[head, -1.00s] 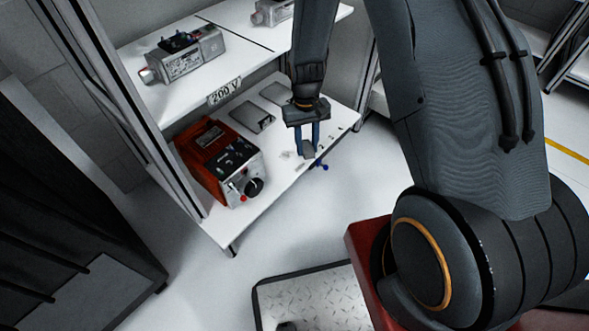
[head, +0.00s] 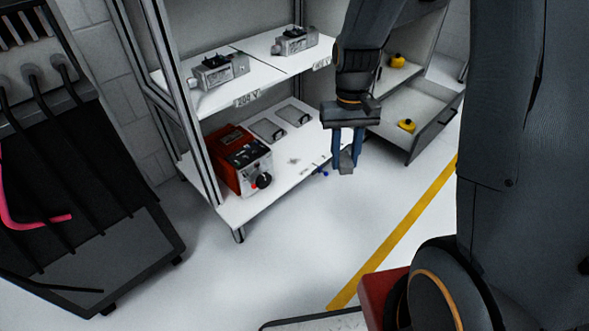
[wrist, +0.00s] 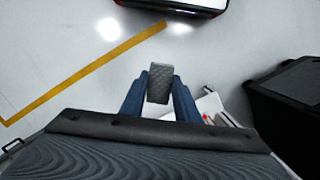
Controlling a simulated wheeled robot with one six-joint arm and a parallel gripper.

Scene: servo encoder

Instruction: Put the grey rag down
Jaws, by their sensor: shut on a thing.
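My gripper (head: 347,160) hangs with its blue fingers pointing down, in front of the right end of the lower shelf in the head view. It is shut on the grey rag (head: 346,163), a small grey piece between the fingertips. In the wrist view the rag (wrist: 159,84) shows as a textured grey block between the two blue fingers (wrist: 160,95). The rag is held in the air, with floor seen beyond it.
The lower white shelf (head: 245,208) carries a red device (head: 236,158), two flat grey plates and a small blue item (head: 321,172). Servo motors (head: 218,72) stand on the upper shelf. A dark cabinet (head: 75,215) is at left. Floor with a yellow line (head: 400,232) is open.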

